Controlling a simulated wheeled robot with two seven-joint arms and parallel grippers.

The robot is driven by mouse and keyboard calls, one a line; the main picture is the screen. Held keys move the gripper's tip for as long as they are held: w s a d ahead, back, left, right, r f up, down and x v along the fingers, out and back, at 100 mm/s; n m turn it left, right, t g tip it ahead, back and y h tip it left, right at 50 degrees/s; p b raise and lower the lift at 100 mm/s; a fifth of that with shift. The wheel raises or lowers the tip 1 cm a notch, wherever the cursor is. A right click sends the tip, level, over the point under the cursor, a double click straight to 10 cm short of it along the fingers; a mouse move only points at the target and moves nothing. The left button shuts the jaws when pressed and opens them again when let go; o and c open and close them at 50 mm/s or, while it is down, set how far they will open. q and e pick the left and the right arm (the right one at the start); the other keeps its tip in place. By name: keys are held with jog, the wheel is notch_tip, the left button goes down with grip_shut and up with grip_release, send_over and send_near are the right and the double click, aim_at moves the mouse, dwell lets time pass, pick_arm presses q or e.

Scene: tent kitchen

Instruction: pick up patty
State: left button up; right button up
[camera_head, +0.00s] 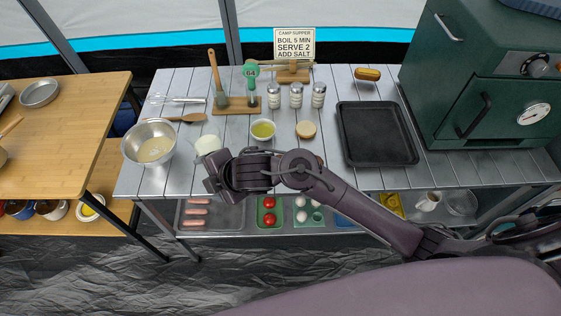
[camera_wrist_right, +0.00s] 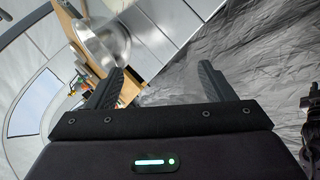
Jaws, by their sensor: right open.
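I cannot make out a clear patty. A small round tan disc (camera_head: 306,129) lies on the slatted metal table, right of a small bowl; I cannot tell if it is a patty, a bun or a lid. My right gripper (camera_head: 212,178) is above the table's front edge, by the large metal bowl (camera_head: 150,143). In the right wrist view my right gripper (camera_wrist_right: 158,75) is open, with nothing between its fingers. The metal bowl (camera_wrist_right: 100,38) shows beyond them. My right arm hides part of the table front and lower shelf. My left gripper is not in view.
A black tray (camera_head: 376,134) sits right of the disc, beside a green oven (camera_head: 490,90). Shakers (camera_head: 296,95) and a bowl of yellow liquid (camera_head: 263,130) stand mid-table. The lower shelf holds sausages (camera_head: 197,211), red tomatoes (camera_head: 268,219) and eggs (camera_head: 301,216).

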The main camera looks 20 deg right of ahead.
jog(key=n+g, duration=0.1)
jog(key=n, duration=0.2)
jog(key=w+d+f+n, duration=0.1)
jog(key=n, duration=0.3)
jog(key=n+g, duration=0.1)
jog(key=n, duration=0.2)
jog(key=shift+w+d+f+g+h, duration=0.2)
jog(key=shift+d+f+g+h, duration=0.1)
jog(key=shift+d+h, duration=0.1)
jog(key=d+n, duration=0.1)
jog(key=d, duration=0.1)
jog(key=w+d+n+g+h, duration=0.1)
jog(key=d+n, duration=0.1)
jog(key=d+n+h, duration=0.1)
jog(key=d, duration=0.2)
jog(key=shift+w+f, duration=0.15)
jog(key=shift+w, duration=0.15)
jog(key=d+n+h, duration=0.1)
jog(key=d, duration=0.2)
jog(key=w+d+r+n+g+h, duration=0.1)
jog(key=d, duration=0.3)
jog(key=d+r+n+h, duration=0.1)
jog(key=d, duration=0.2)
jog(key=shift+w+d+g, duration=0.2)
jog(key=shift+d+g, duration=0.1)
jog(key=shift+d, duration=0.05)
jog(key=shift+d+f, duration=0.1)
jog(key=shift+f, duration=0.3)
jog(key=f, duration=0.6)
jog(key=shift+w+a+f, duration=0.4)
